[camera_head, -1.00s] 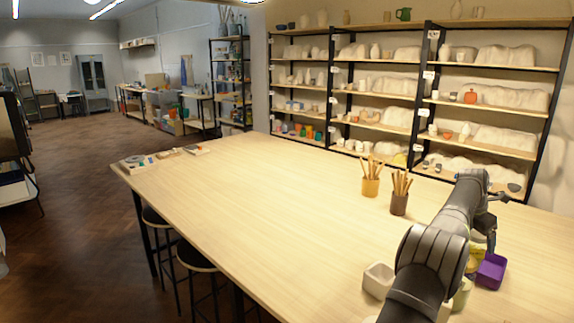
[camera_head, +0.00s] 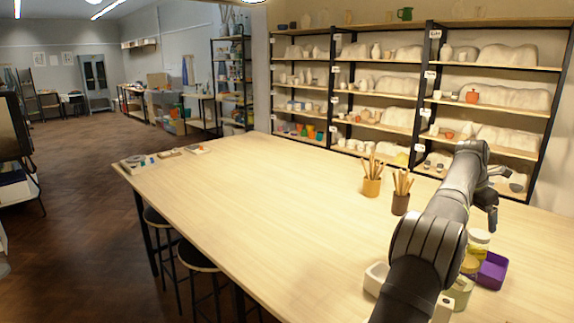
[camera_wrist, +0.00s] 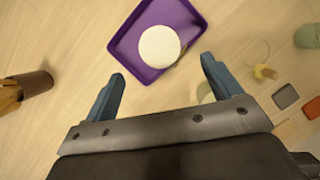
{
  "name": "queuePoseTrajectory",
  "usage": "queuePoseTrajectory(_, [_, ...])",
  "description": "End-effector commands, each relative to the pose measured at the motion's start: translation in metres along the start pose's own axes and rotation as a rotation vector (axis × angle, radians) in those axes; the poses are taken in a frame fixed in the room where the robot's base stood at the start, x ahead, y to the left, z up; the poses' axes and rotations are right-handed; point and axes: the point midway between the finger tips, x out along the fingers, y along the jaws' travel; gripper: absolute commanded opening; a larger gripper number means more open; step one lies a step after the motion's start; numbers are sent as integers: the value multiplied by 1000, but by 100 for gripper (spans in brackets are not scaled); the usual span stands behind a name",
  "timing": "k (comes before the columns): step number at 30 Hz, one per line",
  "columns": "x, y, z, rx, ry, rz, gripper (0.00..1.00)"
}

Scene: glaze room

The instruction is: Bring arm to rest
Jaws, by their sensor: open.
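My gripper (camera_wrist: 160,88) is open in the wrist view, with its two blue fingers apart and nothing between them. It also shows in the head view (camera_head: 494,205), raised above the right part of the table, its fingers partly hidden by my arm. Ahead of the fingers in the wrist view is a purple tray (camera_wrist: 128,46). A round white-topped jar (camera_wrist: 160,46) is at the tray in that view. In the head view the purple tray (camera_head: 494,270) is on the table, and a jar with a pale lid and yellow band (camera_head: 478,240) stands by it.
Two brush pots, one tan (camera_head: 371,187) and one brown (camera_head: 400,204), stand on the table left of my arm. Small tiles (camera_wrist: 286,96) lie at the right of the wrist view.

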Motion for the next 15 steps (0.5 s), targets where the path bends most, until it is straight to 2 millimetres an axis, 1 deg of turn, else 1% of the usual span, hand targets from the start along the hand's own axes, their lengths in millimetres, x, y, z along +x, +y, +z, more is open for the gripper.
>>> queuePoseTrajectory(3, [24, 0, 0, 0, 0, 0, 84])
queuePoseTrajectory(9, [64, 0, 0, 1, -1, 1, 84])
queuePoseTrajectory(13, [87, 0, 0, 1, -1, 1, 84])
queuePoseTrajectory(15, [97, 0, -4, 1, -2, 2, 84])
